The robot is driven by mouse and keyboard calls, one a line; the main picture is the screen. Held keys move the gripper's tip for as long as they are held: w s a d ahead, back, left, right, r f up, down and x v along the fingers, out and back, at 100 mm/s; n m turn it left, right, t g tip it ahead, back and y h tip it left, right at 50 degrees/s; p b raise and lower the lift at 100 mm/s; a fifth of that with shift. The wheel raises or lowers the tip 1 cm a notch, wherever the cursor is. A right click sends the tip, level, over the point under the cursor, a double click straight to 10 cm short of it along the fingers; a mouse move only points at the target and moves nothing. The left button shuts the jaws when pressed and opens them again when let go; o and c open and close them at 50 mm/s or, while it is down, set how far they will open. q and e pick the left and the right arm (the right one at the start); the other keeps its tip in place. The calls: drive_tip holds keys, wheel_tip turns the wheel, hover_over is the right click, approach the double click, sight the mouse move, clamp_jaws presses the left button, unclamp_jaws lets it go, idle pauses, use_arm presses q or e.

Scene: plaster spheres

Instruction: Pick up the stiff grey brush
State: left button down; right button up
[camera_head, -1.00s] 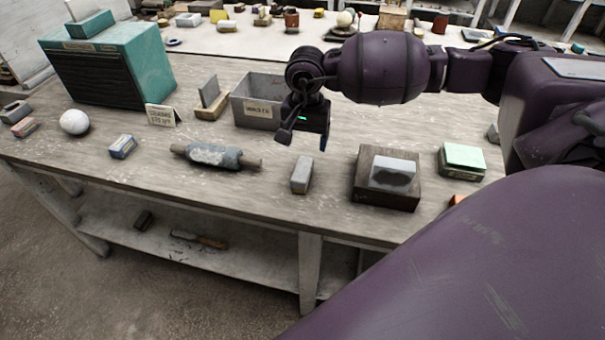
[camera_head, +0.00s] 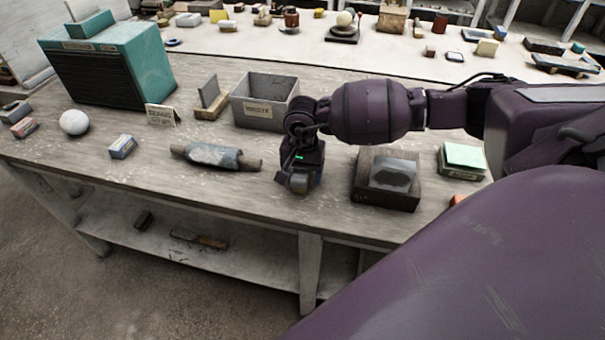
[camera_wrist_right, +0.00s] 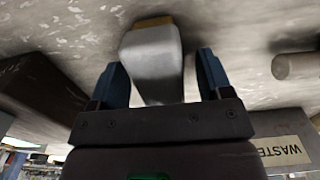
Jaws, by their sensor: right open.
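The grey brush (camera_wrist_right: 152,55) is a pale grey block with a tan strip at its far end. In the right wrist view it lies on the bench between the two blue fingers of my right gripper (camera_head: 297,184), with a gap visible on the right side. The gripper is open and low over the bench. In the head view the gripper covers most of the brush. My left gripper is not in view.
A grey bin (camera_head: 264,97) stands behind my right gripper. A dark wooden block with a grey pad (camera_head: 388,178) is close on the right, and a rolling pin (camera_head: 215,155) lies to the left. A white ball (camera_head: 74,122) and teal cabinet (camera_head: 144,62) are farther left.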

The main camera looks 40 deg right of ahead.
drive_tip(key=shift+r, duration=0.1)
drive_tip(key=c, duration=1)
drive_tip(key=shift+r, duration=0.1)
wheel_tip(320, 180, up, 20)
drive_tip(key=shift+f, duration=0.1)
drive_tip(key=shift+p, duration=0.3)
